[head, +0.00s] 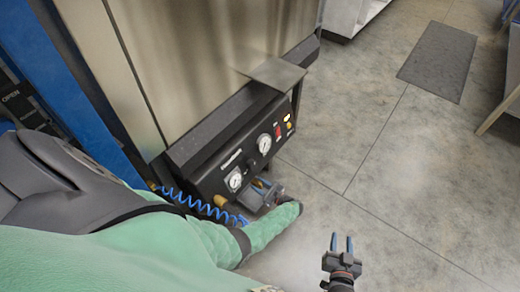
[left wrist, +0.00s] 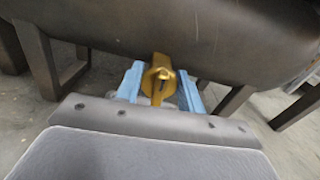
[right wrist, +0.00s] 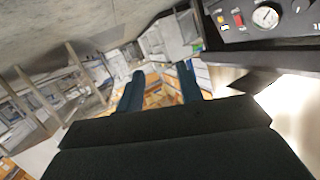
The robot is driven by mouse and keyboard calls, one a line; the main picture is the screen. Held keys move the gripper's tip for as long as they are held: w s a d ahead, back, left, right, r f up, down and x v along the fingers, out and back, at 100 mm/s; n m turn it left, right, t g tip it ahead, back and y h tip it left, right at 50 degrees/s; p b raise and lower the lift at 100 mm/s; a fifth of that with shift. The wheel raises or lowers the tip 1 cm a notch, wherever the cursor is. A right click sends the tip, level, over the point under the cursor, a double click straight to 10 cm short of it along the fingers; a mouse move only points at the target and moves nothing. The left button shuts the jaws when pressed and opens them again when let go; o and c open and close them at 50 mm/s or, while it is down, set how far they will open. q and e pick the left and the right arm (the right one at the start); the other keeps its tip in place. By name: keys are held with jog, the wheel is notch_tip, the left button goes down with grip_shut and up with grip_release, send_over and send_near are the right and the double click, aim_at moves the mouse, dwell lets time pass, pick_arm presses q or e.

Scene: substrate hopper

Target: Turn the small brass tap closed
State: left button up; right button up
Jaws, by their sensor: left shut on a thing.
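The small brass tap (left wrist: 161,74) shows in the left wrist view, under a large dark rounded body. My left gripper (left wrist: 160,88) has its two blue fingers on either side of the tap and is shut on it. In the head view my left gripper (head: 262,188) is low at the front of the black control panel (head: 240,160), and the tap there is mostly hidden by the gripper. My right gripper (head: 342,243) is open and empty over the floor to the right. Its spread fingers also show in the right wrist view (right wrist: 158,88).
The panel carries round gauges (head: 265,143) and a red switch (head: 278,131). A coiled blue hose (head: 190,202) hangs at its lower left. A metal plate (head: 275,74) juts out above it.

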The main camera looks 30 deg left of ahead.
pick_arm(q)
jog(key=shift+m, duration=0.5)
pick_arm(e)
jog(key=shift+g, duration=0.9)
jog(key=f, duration=0.1)
jog(key=s+f, duration=0.1)
jog(key=f, duration=0.1)
jog(key=s+f, duration=0.1)
jog(key=f, duration=0.1)
jog(key=shift+s+d+f, duration=0.1)
jog(key=shift+s+f, duration=0.05)
jog(key=shift+s, duration=0.1)
pick_arm(q)
jog(key=o, duration=1)
jog(key=shift+d, duration=0.1)
jog(key=d, duration=0.7)
jog(key=shift+s+d, duration=0.25)
jog(key=shift+d, duration=0.05)
pick_arm(e)
jog(key=r, duration=0.1)
jog(key=w+r, duration=0.1)
jog(key=r+t, duration=0.1)
jog(key=shift+w+r, duration=0.1)
jog(key=shift+w, duration=0.15)
